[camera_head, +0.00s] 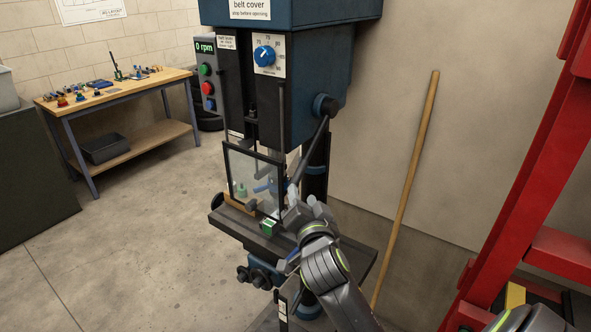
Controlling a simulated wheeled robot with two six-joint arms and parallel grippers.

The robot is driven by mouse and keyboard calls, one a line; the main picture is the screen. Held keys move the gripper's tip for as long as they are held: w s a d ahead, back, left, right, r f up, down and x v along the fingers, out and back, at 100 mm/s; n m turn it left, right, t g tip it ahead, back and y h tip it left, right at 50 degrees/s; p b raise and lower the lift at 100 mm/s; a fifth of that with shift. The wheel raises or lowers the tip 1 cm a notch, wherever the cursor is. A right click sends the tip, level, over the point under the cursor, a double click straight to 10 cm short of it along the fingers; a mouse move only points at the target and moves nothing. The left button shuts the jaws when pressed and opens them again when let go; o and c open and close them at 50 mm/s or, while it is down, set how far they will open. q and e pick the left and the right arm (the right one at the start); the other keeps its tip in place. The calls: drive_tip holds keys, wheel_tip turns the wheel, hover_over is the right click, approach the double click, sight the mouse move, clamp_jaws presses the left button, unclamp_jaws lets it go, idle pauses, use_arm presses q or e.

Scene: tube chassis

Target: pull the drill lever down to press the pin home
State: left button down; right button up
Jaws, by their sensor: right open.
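The drill press (290,20) stands in the middle of the view, with a dark blue head. Its lever (311,150) is a dark rod that slants down and left from the hub (325,106) on the head's right side. My right gripper (291,194) is open at the lever's lower end; I cannot tell whether it touches the lever. A clear guard (255,182) stands in front of the work area. A small green piece (241,190) shows through it, and I cannot make out the pin. My left gripper is not in view.
The drill table (349,256) lies below my right gripper. A wooden pole (406,185) leans on the wall to the right, and a red frame (535,150) stands at the far right. A workbench (140,85) is at the back left. The floor at left is clear.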

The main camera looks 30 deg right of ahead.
drive_tip(key=p+x, duration=0.2)
drive_tip(key=x, duration=0.8)
drive_tip(key=shift+w+p, duration=0.3)
drive_tip(key=shift+p, duration=0.1)
clamp_jaws()
